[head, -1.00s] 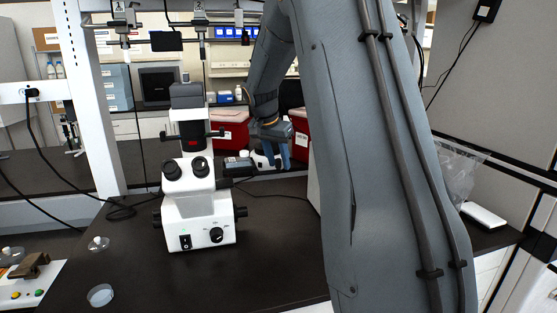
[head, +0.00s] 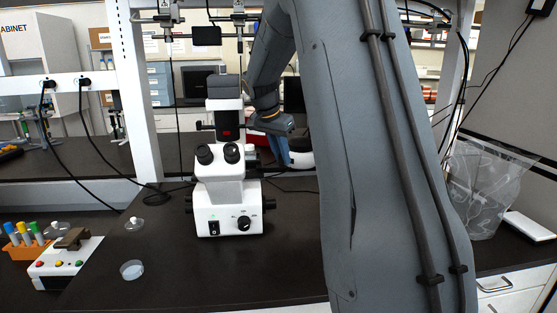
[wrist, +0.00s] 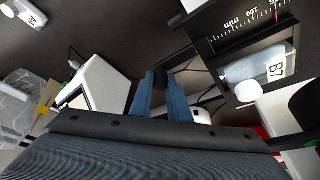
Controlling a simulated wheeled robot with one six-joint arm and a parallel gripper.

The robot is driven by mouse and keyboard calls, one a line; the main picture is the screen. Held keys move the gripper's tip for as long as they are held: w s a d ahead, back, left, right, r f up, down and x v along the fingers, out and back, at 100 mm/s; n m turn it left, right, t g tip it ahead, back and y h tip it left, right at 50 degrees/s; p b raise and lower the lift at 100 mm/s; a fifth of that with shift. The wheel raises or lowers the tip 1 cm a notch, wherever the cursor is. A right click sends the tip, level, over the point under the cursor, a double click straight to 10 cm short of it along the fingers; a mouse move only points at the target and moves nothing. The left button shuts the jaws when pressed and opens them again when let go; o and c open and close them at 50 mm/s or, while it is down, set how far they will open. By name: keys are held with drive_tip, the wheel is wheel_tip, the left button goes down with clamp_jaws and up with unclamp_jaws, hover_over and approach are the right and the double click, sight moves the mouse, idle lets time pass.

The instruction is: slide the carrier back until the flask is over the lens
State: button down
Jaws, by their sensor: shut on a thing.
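In the wrist view the flask (wrist: 255,68), clear with a white cap and a B7 label, lies in the black carrier (wrist: 272,53), beside a millimetre scale. My gripper (wrist: 160,84) has its blue fingers closed on a small black knob (wrist: 161,77), apparently the carrier's handle. In the head view the gripper (head: 277,160) is just right of the white microscope (head: 228,190), partly behind my arm. The flask and carrier are not clear there. The lens is hidden, so I cannot tell how the flask lines up with it.
On the dark bench (head: 170,265) stand a round dish (head: 132,269), a small glass vessel (head: 134,224) and a control box (head: 65,257) to the left. A clear bag (head: 485,190) is at right. The bench's front middle is clear.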

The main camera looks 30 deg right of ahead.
drive_tip(key=shift+w+a, duration=0.1)
drive_tip(key=shift+a, duration=0.1)
drive_tip(key=c, duration=1.7)
unclamp_jaws()
drive_tip(key=shift+o, duration=0.2)
drive_tip(key=b+v, duration=0.2)
drive_tip(key=v, duration=0.6)
